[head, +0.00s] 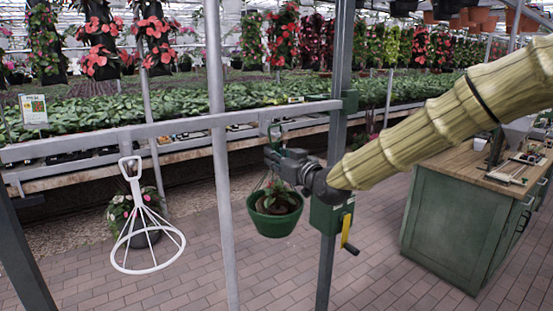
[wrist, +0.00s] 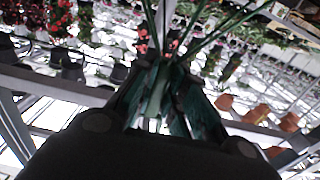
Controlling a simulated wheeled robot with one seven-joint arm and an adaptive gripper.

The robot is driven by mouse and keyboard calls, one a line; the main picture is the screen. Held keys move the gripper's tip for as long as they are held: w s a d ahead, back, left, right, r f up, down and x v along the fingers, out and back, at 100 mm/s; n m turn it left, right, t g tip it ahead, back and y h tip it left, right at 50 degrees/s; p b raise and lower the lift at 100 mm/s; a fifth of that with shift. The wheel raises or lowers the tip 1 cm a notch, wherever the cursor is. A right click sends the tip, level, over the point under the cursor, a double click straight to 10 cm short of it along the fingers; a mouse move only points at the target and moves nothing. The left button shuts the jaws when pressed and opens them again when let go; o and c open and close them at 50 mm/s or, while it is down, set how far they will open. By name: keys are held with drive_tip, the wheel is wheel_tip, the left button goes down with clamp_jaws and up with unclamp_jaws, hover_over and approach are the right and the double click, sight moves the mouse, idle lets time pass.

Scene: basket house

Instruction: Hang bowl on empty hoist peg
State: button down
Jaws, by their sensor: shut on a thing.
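The green bowl (head: 275,222) with a small leafy plant hangs upright in the head view, below the grey hoist beam (head: 175,130). My gripper (head: 270,152) is shut on the bowl's green hanger (head: 273,130), above the bowl. The hanger's top is close to the beam; I cannot tell whether it touches a peg. In the wrist view the gripper (wrist: 155,110) is dark, with the green hanger rods (wrist: 160,45) spreading out beyond it. The peg near the bowl is not clearly visible.
The green hoist post (head: 327,270) with a yellow crank handle (head: 346,232) stands just right of the bowl. A grey pole (head: 219,170) stands to its left. A green cabinet (head: 455,225) is at the right. Plant benches are behind, and brick floor lies below.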

drive_tip(key=shift+w+a, duration=0.3)
drive_tip(key=shift+w, duration=0.15)
drive_tip(key=shift+a+b, duration=0.1)
drive_tip(key=shift+b, duration=0.25)
drive_tip(key=shift+f, duration=0.35)
drive_tip(key=shift+f+b, duration=0.35)
drive_tip(key=shift+b, duration=0.15)
drive_tip(key=shift+w+f, duration=0.1)
idle(0.4)
drive_tip(key=c, duration=1.4)
unclamp_jaws()
